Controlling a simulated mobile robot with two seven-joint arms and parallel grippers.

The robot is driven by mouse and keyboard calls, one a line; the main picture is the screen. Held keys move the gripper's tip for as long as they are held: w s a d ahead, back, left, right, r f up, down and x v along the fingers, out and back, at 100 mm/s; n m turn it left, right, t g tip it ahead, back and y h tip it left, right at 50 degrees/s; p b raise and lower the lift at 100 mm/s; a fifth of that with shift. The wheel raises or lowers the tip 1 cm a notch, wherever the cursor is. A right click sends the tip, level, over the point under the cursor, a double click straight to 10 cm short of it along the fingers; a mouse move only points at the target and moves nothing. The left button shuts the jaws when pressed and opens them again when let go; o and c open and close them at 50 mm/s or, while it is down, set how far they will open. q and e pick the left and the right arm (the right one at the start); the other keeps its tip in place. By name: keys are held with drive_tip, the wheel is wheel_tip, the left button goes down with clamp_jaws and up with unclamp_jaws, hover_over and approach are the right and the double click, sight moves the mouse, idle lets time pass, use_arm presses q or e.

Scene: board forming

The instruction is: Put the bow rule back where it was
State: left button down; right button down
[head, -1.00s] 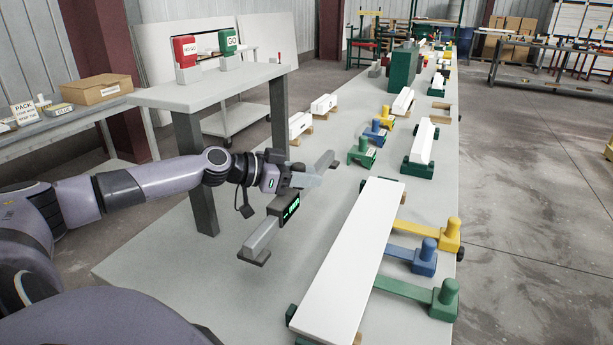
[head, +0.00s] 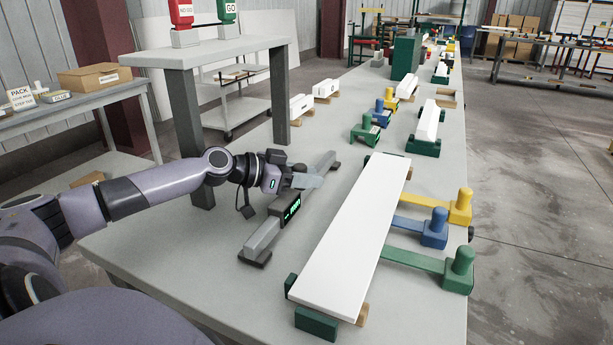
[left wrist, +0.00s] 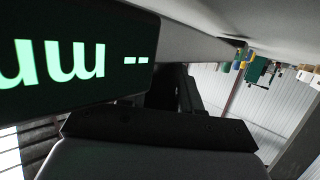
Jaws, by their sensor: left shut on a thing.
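The bow rule (head: 263,238) is a long grey bar with a dark foot at each end and a black box with a green display at its middle. It lies along the bench, left of the long white board (head: 348,235). My left gripper (head: 305,181) is shut on it near the middle. Its feet look at or very near the bench top; I cannot tell whether they touch. In the left wrist view, the display (left wrist: 75,60) fills the upper left, close to the camera. My right gripper is not in view.
Yellow, blue (head: 434,228) and green clamps (head: 459,270) stand at the board's right side. Smaller clamps (head: 366,131) and white blocks stand farther back. A raised shelf (head: 210,62) bears red and green signs. Bare bench (head: 180,275) lies left of the rule.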

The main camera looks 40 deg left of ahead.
use_arm(q)
drive_tip(key=shift+f+b, duration=0.35)
idle(0.5)
drive_tip(key=c, duration=0.7)
unclamp_jaws()
drive_tip(key=shift+s+f, duration=0.1)
drive_tip(key=shift+f, duration=0.1)
drive_tip(key=shift+v, duration=0.85)
drive_tip(key=shift+r+v, duration=0.1)
drive_tip(key=shift+v, duration=0.9)
drive_tip(key=shift+r+v, duration=0.15)
drive_tip(key=shift+v, duration=0.85)
drive_tip(key=shift+s+a+r+p, duration=0.15)
drive_tip(key=shift+s+a+p, duration=0.15)
drive_tip(key=shift+s+p, duration=0.2)
drive_tip(key=shift+r, duration=0.1)
